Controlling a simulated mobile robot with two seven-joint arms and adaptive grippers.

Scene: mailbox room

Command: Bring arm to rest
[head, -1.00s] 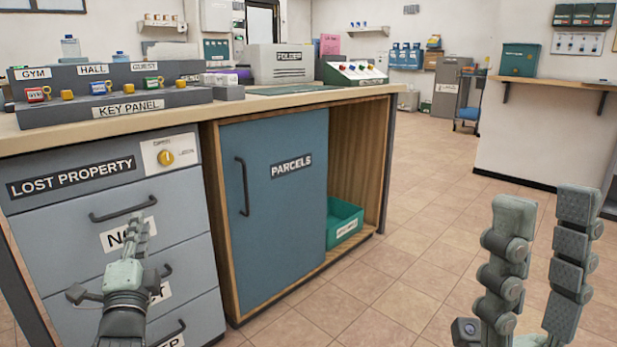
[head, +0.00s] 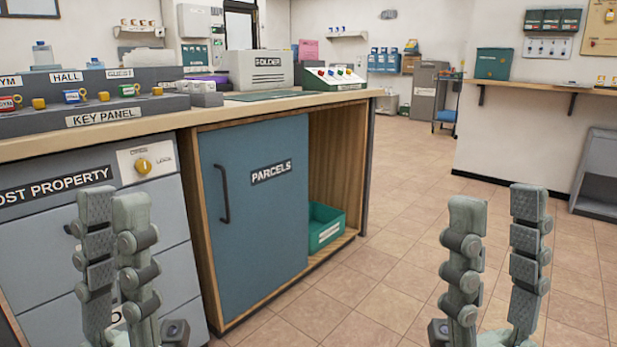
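My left gripper (head: 114,200) stands upright at the lower left in the head view, in front of the grey drawer unit (head: 50,230). Its two fingers point up and overlap partly from this angle; they look apart, with nothing seen between them. My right gripper (head: 497,200) stands upright at the lower right over the tiled floor. Its two fingers are clearly apart and empty. The wrists and most of both arms are out of the picture.
A counter (head: 290,105) carries the key panel (head: 95,110) and other items. Under it are a shut blue PARCELS door (head: 255,220) and an open bay with a green bin (head: 325,228). A wall shelf (head: 560,88) is at the right.

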